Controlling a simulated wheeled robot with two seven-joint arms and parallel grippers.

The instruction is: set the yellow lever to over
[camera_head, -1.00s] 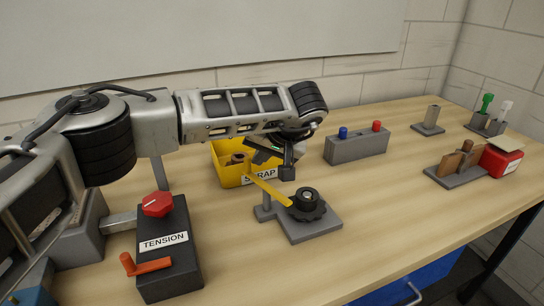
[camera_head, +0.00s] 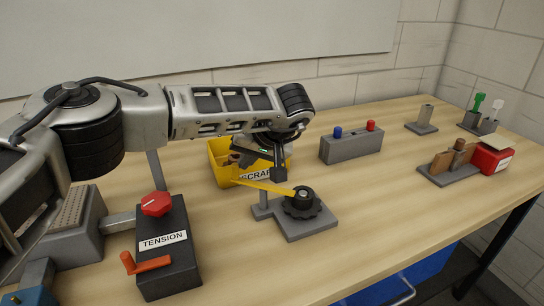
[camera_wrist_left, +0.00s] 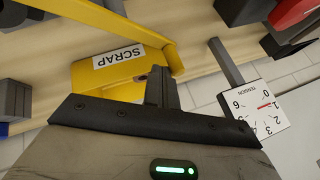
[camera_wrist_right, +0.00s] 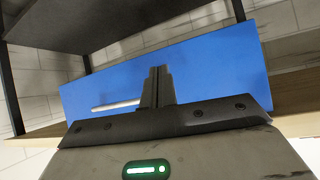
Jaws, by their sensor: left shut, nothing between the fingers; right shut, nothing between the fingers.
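The yellow lever (camera_head: 264,186) runs left from a black round knob (camera_head: 302,200) on a grey base plate (camera_head: 305,226), its free end over the front of the scrap bin. The lever also seems to show as a yellow bar in the left wrist view (camera_wrist_left: 120,28). My left gripper (camera_head: 280,174) is shut and empty, pointing down just behind the lever; I cannot tell whether they touch. My right gripper (camera_wrist_right: 158,72) is shut and empty before a blue panel (camera_wrist_right: 215,70), and is outside the head view.
A yellow SCRAP bin (camera_head: 221,172) stands behind the lever. A black TENSION box (camera_head: 170,270) with red knob and orange crank is at front left. A grey block with blue and red buttons (camera_head: 350,148) stands behind right. The table's right front is clear.

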